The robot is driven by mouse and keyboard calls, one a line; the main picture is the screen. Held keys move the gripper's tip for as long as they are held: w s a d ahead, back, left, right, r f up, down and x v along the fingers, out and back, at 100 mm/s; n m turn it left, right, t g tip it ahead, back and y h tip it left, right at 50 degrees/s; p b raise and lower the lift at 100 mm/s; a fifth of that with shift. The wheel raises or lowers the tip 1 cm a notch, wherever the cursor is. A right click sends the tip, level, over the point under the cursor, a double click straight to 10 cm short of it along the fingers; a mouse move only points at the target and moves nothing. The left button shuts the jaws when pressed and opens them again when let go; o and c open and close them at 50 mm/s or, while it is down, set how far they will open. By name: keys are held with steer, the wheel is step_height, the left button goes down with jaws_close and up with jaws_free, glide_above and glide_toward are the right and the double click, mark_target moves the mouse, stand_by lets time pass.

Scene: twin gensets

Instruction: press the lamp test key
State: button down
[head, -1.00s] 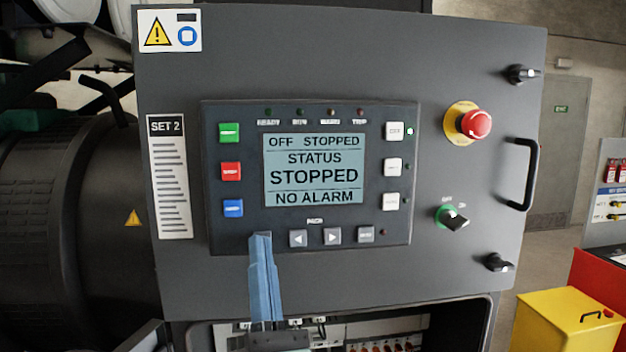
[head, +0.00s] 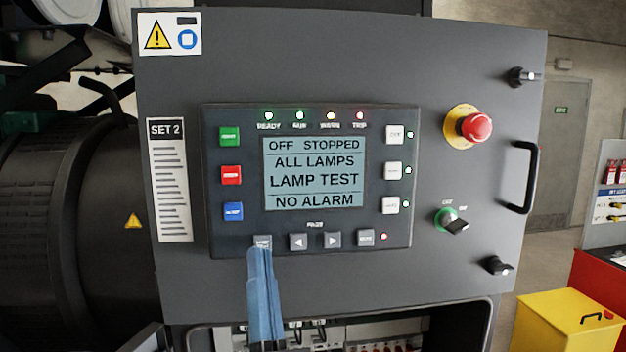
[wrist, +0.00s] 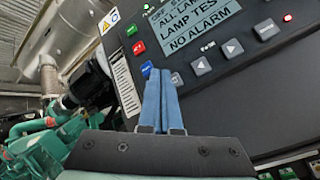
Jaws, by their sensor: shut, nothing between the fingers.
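The lamp test key (head: 262,240) is the grey key at the left end of the bottom row on the SET 2 control panel (head: 312,222). My gripper (head: 259,251) is shut and empty, its blue fingers pointing up at the panel just below this key. The key's upper part shows above the fingertips; I cannot tell whether they touch it. The display (head: 314,172) reads "ALL LAMPS", "LAMP TEST" and "NO ALARM". The lamps along the top and right of the panel are lit. In the wrist view my fingers (wrist: 161,72) overlap the panel's lower edge and hide most of the key.
Two arrow keys (head: 298,241) and another grey key (head: 365,238) sit to the right. A red emergency stop (head: 476,127), a rotary switch (head: 455,224) and a door handle (head: 527,177) stick out farther right. An open compartment (head: 400,335) lies below.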

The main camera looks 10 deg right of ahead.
steer(key=s+p, duration=0.1)
steer(key=s, duration=0.4)
steer(key=shift+s, duration=0.3)
stand_by(0.4)
steer(key=s+r+m+h, duration=0.1)
steer(key=s+r+m, duration=0.3)
steer(key=r+m, duration=0.5)
steer(key=s+r+m+h+b, duration=0.1)
steer(key=s+r+m, duration=0.2)
steer(key=r+m, duration=0.6)
steer(key=m, duration=1.1)
steer(key=shift+s+r+m+h, duration=0.35)
steer(key=shift+r+m+h, duration=0.05)
steer(key=shift+w, duration=0.1)
